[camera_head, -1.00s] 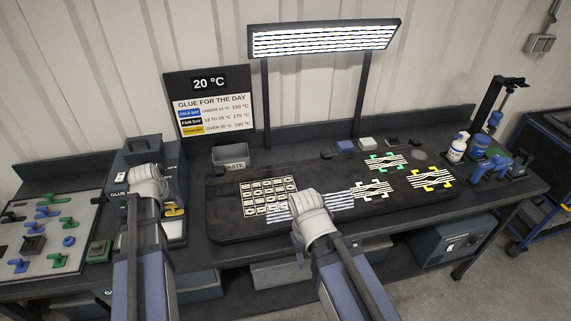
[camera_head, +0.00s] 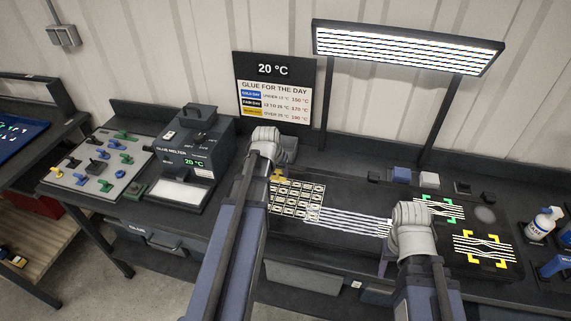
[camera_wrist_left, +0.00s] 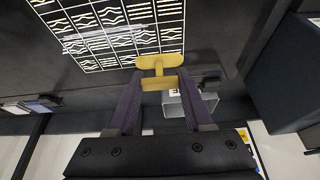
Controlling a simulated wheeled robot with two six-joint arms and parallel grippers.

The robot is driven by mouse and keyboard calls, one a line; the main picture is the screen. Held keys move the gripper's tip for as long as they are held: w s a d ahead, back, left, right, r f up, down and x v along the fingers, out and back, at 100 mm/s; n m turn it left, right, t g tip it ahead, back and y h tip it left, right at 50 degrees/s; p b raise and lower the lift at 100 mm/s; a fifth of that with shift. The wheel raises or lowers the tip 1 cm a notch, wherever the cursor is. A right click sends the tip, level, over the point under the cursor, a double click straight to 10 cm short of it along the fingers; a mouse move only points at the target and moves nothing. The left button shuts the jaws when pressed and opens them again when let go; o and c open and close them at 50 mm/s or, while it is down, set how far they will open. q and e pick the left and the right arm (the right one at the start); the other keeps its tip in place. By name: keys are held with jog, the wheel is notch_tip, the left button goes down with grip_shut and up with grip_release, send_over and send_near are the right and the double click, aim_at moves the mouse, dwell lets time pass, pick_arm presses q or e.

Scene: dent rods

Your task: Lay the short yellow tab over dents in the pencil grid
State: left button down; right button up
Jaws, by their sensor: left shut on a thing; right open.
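My left gripper (camera_head: 272,176) is shut on the short yellow tab (camera_head: 278,178), at the back left corner of the pencil grid (camera_head: 296,199). In the left wrist view, the yellow tab (camera_wrist_left: 160,62) has a wide rounded top and a grip part between the fingertips (camera_wrist_left: 158,88). The tab overlaps the edge of the pencil grid (camera_wrist_left: 112,38) there; I cannot tell if it touches. The grid is a pale lattice of cells with dark and light marks. My right gripper (camera_head: 385,262) is open at the panel's front, partly hidden by its wrist.
A striped area (camera_head: 350,222) lies right of the grid. Striped patches with green (camera_head: 438,208) and yellow (camera_head: 483,250) corners lie further right. The glue melter (camera_head: 190,150) and a board of coloured tabs (camera_head: 100,165) stand left. A lamp (camera_head: 405,48) stands behind.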

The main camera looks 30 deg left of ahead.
aim_at(277, 180)
pick_arm(q)
notch_tip(277, 180, up, 2)
jog(key=shift+s+r+p, duration=0.1)
jog(key=shift+p, duration=0.5)
jog(key=shift+f+b, duration=0.35)
jog(key=shift+f, duration=0.05)
notch_tip(277, 180, down, 6)
jog(key=b, duration=0.6)
pick_arm(e)
notch_tip(277, 180, down, 5)
jog(key=shift+a+r, duration=0.1)
jog(key=shift+r, duration=0.05)
pick_arm(q)
jog(key=shift+f+b, duration=0.5)
jog(key=shift+b, duration=0.05)
pick_arm(e)
jog(key=shift+f, duration=0.4)
pick_arm(q)
jog(key=shift+c, duration=1.1)
grip_release()
jog(key=p+v, duration=0.7)
jog(key=shift+s+r, duration=0.1)
jog(key=shift+r, duration=0.3)
pick_arm(e)
notch_tip(277, 180, up, 7)
